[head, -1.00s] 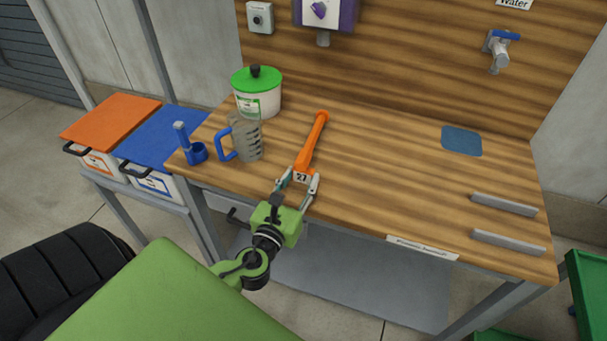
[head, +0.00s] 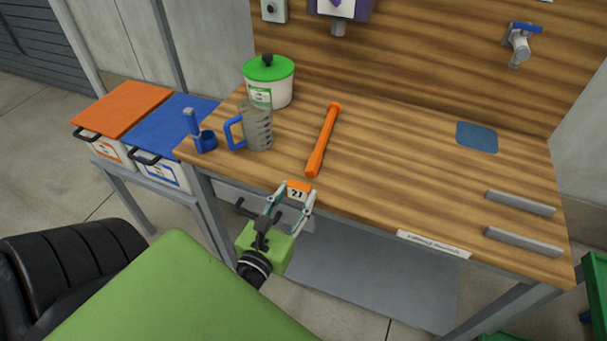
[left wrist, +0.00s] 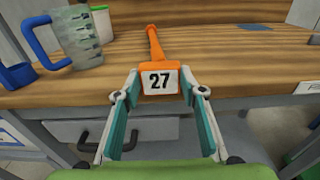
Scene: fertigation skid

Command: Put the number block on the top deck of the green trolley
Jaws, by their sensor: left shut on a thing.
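The number block (head: 298,187) is orange with a white face that reads 27 in the left wrist view (left wrist: 160,80). My left gripper (head: 296,194) is shut on it, one finger at each side, with the number face toward the wrist camera. The block is held at the front edge of the wooden bench; I cannot tell its exact height. Green parts (head: 597,275) at the right edge look like the green trolley, mostly cut off; its top deck cannot be made out. My right gripper is not in view.
On the bench (head: 400,165) lie an orange bar (head: 322,142), a clear jug (head: 257,130), a green-lidded tub (head: 268,82), a blue holder (head: 202,137) and two grey rails (head: 520,203). Orange-lidded (head: 120,107) and blue-lidded (head: 168,130) bins stand left. The bench's middle is clear.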

